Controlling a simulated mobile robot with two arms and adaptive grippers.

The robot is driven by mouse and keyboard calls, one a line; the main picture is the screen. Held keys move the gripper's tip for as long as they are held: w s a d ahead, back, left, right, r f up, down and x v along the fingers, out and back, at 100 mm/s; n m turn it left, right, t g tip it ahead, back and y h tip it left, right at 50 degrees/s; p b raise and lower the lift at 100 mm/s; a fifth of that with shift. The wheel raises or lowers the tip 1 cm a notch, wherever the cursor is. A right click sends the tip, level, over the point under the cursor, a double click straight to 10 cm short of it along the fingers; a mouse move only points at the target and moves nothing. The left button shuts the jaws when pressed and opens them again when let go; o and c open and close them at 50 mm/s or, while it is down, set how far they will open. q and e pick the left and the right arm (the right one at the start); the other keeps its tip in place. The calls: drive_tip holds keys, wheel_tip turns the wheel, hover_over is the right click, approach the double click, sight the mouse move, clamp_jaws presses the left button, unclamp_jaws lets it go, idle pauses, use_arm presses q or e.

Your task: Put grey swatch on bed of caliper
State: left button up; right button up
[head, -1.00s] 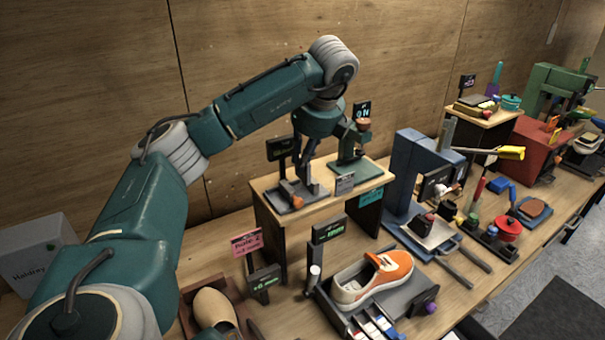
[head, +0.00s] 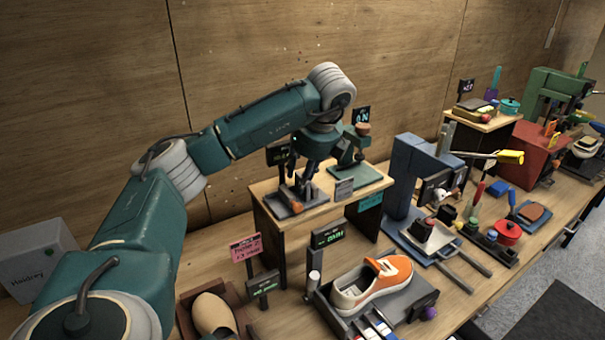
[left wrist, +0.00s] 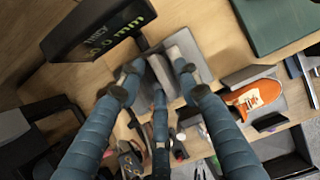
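The caliper stands on the small raised wooden stand at centre; its grey bed (head: 306,202) has an orange part at the front and a dark display behind. In the left wrist view, the bed (left wrist: 190,50) lies beyond my fingertips, beside a black display (left wrist: 98,30) with green digits ending in "mm". My left gripper (head: 303,176) points down just over the bed. Its blue fingers (left wrist: 157,76) are spread apart. A pale grey piece (left wrist: 160,68) shows between the fingertips; I cannot tell whether it is the grey swatch or part of the caliper. My right gripper is out of view.
A green device (head: 355,160) shares the stand (head: 263,225) with the caliper. An orange sneaker (head: 372,283) sits on a grey holder in front. A blue press (head: 403,180) stands to the right, and a beige shoe (head: 213,313) lies at the front left.

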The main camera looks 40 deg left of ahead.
use_arm(q)
drive_tip(key=p+v, duration=0.1)
drive_tip(key=v, duration=1.1)
drive_tip(key=shift+p, duration=0.3)
drive_tip(key=shift+r, duration=0.1)
